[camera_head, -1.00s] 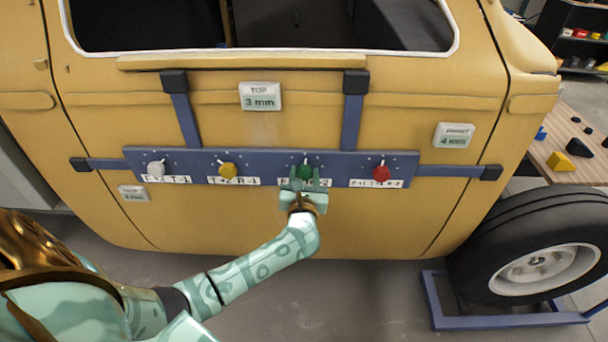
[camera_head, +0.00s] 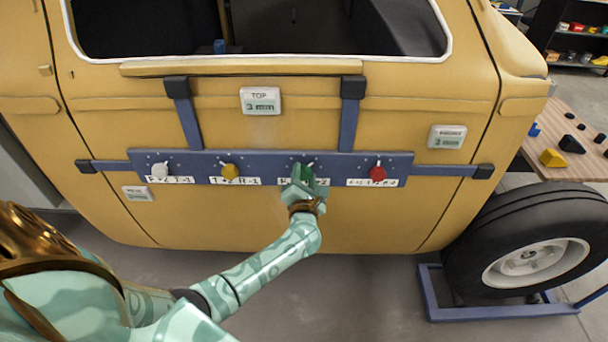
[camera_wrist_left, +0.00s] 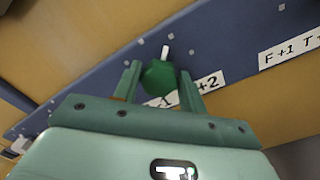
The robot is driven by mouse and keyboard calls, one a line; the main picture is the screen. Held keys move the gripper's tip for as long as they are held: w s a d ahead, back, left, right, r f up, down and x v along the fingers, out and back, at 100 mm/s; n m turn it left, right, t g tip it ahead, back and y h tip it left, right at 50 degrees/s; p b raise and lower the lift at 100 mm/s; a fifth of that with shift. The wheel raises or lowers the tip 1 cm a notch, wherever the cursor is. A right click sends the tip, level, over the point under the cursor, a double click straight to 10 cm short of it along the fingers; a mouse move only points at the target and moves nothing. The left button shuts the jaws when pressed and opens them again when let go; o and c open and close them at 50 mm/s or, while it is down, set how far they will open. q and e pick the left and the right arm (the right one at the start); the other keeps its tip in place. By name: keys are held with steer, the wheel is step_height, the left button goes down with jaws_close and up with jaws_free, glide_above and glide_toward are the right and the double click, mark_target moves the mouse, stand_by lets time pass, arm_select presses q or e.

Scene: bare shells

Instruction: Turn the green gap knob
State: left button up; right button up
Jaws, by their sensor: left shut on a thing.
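The green gap knob (camera_wrist_left: 158,77) sits on a blue bar (camera_head: 265,163) across the yellow door, with its white pointer toward the top in the left wrist view. My left gripper (camera_head: 305,174) is shut on this knob, one finger on each side of it. In the head view the gripper hides most of the knob. The label under it is partly covered; "+2" shows in the left wrist view. My right gripper is in neither view.
White (camera_head: 160,171), yellow (camera_head: 230,172) and red (camera_head: 377,173) knobs share the bar. A display (camera_head: 260,101) above reads TOP 3 mm. Other displays sit at right (camera_head: 447,137) and lower left (camera_head: 137,193). A wheel (camera_head: 528,250) and a wooden table (camera_head: 575,140) stand at right.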

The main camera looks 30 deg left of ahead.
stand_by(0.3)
arm_select(q)
steer(key=o, duration=0.9)
steer(key=shift+o, duration=0.2)
steer(key=p+v, duration=0.1)
steer(key=v, duration=1.5)
steer(key=shift+d, duration=0.25)
steer(key=shift+s+f, duration=0.1)
steer(key=shift+s, duration=0.05)
